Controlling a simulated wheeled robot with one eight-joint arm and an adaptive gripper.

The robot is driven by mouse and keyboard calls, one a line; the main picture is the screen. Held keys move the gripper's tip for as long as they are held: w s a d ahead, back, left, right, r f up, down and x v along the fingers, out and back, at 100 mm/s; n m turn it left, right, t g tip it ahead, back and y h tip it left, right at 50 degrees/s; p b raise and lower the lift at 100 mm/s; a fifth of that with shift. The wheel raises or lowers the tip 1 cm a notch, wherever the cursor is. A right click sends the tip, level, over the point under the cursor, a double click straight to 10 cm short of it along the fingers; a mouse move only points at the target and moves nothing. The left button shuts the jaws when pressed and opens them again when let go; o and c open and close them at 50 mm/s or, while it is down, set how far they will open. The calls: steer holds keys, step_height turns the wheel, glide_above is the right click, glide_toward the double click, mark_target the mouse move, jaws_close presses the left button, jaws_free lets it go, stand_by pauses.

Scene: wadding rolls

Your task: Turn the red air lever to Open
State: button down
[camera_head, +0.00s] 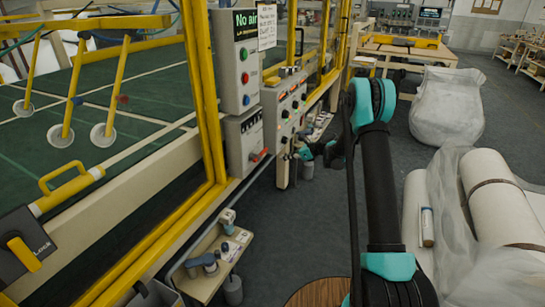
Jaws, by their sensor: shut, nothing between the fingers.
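The red air lever (261,154) sticks out low on the front of a grey box (243,137), below the grey control panel. It is small in the view, so its exact setting and any Open marking cannot be read. My gripper (300,151) is to the right of the lever, in front of the cream control box with buttons. It is shut and empty, with a gap between it and the lever. The sign (245,22) on top of the panel shows "No air" in green.
Yellow guard frames (207,90) stand at left. A small bench (207,283) with grey fittings is below the lever. White wadding rolls (497,195) and a plastic-wrapped bundle (447,107) stand at right.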

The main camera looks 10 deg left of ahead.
mark_target(261, 155)
steer(key=w+a+f, duration=0.1)
steer(key=w+a, duration=0.2)
steer(key=a, duration=0.5)
steer(key=shift+a, duration=0.35)
